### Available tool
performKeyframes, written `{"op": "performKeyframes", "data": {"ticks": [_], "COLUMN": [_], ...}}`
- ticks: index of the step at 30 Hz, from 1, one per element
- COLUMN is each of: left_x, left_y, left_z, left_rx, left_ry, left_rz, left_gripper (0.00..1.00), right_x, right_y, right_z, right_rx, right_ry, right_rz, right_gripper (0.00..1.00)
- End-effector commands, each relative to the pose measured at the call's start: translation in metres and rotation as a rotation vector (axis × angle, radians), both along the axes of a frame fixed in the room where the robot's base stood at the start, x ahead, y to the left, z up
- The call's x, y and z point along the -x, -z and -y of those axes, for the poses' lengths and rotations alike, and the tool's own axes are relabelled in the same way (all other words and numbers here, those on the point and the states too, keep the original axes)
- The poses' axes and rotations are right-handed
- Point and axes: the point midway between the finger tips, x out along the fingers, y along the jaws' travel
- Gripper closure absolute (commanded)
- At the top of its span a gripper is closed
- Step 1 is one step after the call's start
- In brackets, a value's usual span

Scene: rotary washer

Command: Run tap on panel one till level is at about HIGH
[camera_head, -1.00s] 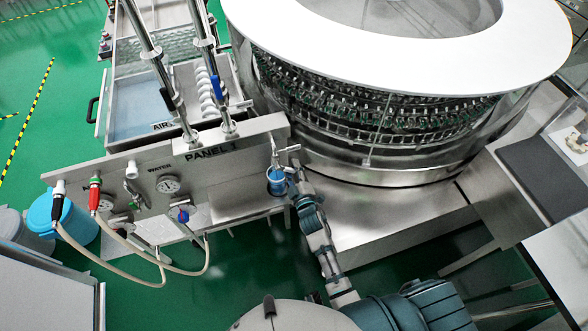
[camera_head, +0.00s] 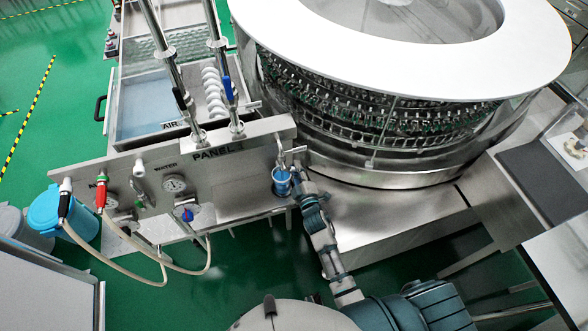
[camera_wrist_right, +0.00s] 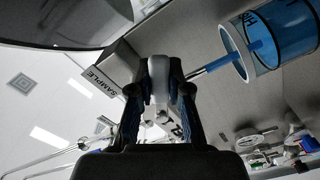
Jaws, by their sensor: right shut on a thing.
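Panel one (camera_head: 232,158) is an upright steel board lettered PANEL. The tap (camera_head: 283,155) is at its right end, with a small blue container (camera_head: 282,183) just below it. In the right wrist view this container (camera_wrist_right: 282,35) is a clear cylinder with blue parts and partly readable lettering; I cannot tell its level. My right gripper (camera_head: 297,172) is at the tap, beside the container. In the wrist view my right gripper (camera_wrist_right: 160,75) is shut on a small pale piece, seemingly the tap handle; its fingers partly hide it. My left gripper is not in view.
A large round washer (camera_head: 380,110) with a white top stands behind and right of the panel. Red and black hose fittings, gauges and looping hoses (camera_head: 165,268) are on the panel's left. A blue bucket (camera_head: 50,212) stands at far left. Green floor is open in front.

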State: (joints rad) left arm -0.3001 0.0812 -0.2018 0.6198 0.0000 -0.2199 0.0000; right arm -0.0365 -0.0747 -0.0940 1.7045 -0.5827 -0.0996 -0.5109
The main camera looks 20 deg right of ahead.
Motion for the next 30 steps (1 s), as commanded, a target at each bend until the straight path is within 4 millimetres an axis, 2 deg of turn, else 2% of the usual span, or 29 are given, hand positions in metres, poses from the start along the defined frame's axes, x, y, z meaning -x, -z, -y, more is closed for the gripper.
{"op": "performKeyframes", "data": {"ticks": [1, 15, 30], "left_x": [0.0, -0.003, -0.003], "left_y": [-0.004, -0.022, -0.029], "left_z": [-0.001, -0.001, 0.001], "left_rx": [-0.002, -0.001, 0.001], "left_ry": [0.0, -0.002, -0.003], "left_rz": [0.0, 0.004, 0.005], "left_gripper": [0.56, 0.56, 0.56], "right_x": [0.002, 0.002, 0.002], "right_y": [0.006, -0.01, -0.017], "right_z": [0.005, 0.013, 0.016], "right_rx": [0.042, 0.406, 0.575], "right_ry": [0.006, 0.007, 0.009], "right_rz": [-0.02, -0.01, -0.004], "right_gripper": [1.0, 1.0, 1.0]}}
